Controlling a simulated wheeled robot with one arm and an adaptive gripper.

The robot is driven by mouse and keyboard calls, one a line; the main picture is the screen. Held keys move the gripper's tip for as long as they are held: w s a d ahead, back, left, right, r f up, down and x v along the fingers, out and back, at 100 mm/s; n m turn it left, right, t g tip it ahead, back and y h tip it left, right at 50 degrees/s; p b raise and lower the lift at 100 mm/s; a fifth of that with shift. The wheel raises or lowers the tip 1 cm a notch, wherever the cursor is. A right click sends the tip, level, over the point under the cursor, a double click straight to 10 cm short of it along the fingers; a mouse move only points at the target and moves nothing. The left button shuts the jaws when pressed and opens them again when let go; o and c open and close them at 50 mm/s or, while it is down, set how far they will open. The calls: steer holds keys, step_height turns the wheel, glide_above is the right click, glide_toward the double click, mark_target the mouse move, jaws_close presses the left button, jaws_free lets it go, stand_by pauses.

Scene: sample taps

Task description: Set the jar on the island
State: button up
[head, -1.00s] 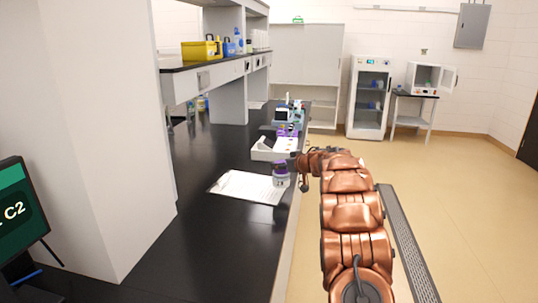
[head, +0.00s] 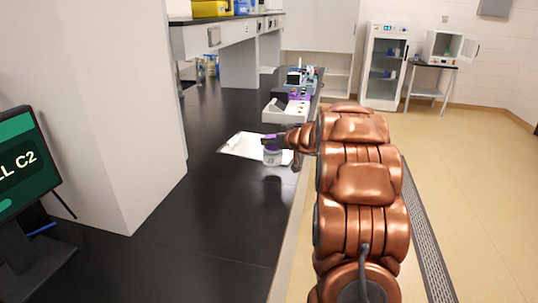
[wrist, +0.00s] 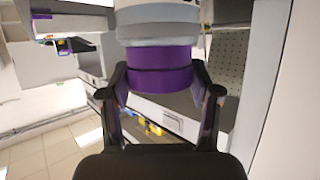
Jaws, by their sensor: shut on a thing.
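The white body runs out of the top of that view. I cannot tell whether the jar's base touches the bench. The black bench top (head: 215,215) is the nearest work surface; I cannot tell whether it is the island.
A white tray (head: 285,109) and small purple-topped items stand farther back. A monitor (head: 22,160) and a white panel (head: 95,110) stand at left. The near bench top is bare. Open floor (head: 480,150) lies at right.

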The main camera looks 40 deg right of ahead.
mark_target(272, 150)
steer(key=shift+s+a+f, duration=0.1)
steer(key=shift+s+a, duration=0.05)
steer(key=shift+a, duration=0.75)
steer(key=shift+f+b, duration=0.9)
steer(key=shift+f, duration=0.85)
steer(key=o, duration=1.7)
steer(key=shift+f, duration=0.1)
steer(key=shift+c, duration=0.2)
steer(key=shift+s+r, duration=0.2)
steer(key=v, duration=1.1)
steer(key=shift+s+r+p, duration=0.2)
steer(key=shift+s+p, duration=0.1)
steer(key=shift+p, duration=0.15)
